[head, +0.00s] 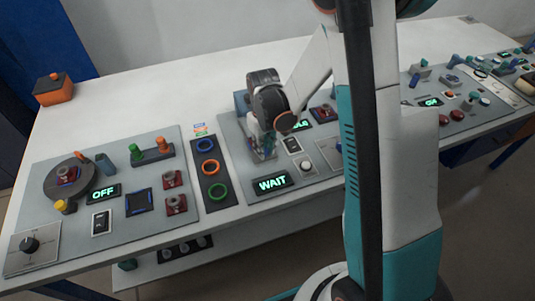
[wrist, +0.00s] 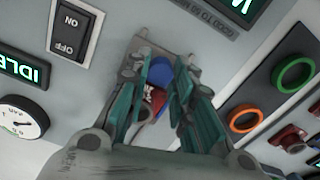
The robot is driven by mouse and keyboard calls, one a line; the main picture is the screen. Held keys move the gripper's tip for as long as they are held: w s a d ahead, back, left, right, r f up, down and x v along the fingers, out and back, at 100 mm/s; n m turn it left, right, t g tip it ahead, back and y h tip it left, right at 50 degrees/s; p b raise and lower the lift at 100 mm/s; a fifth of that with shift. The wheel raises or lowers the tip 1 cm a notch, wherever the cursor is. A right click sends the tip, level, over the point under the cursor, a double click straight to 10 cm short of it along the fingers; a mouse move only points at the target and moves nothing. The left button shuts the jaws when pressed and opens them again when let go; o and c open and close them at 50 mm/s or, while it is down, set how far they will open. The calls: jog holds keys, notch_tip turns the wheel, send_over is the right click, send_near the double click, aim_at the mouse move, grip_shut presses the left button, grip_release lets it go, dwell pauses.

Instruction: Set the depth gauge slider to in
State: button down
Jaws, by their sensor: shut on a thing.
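In the wrist view, a blue part (wrist: 161,67), which I take for the depth gauge slider's knob, sits between the teal fingers of my gripper (wrist: 165,92). The gripper is shut on it. A small red and white patch shows just below the blue. A grey plate (wrist: 128,50) lies around and behind the fingers. In the head view, my gripper (head: 263,152) points down at the middle panel, above the WAIT display (head: 272,184). The gripper hides the slider there, so its position along its track cannot be told.
The wrist view shows an ON/OFF switch (wrist: 74,30), an IDLE display (wrist: 22,68) and a dial (wrist: 20,120) at left. Green (wrist: 293,74) and orange (wrist: 244,118) rings lie at right. In the head view, an orange box (head: 54,90) stands at the back left; the table behind the panels is mostly clear.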

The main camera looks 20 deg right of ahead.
jog(key=w, duration=0.6)
jog(key=c, duration=1.4)
grip_release()
jog(key=shift+o, duration=0.2)
notch_tip(320, 180, up, 12)
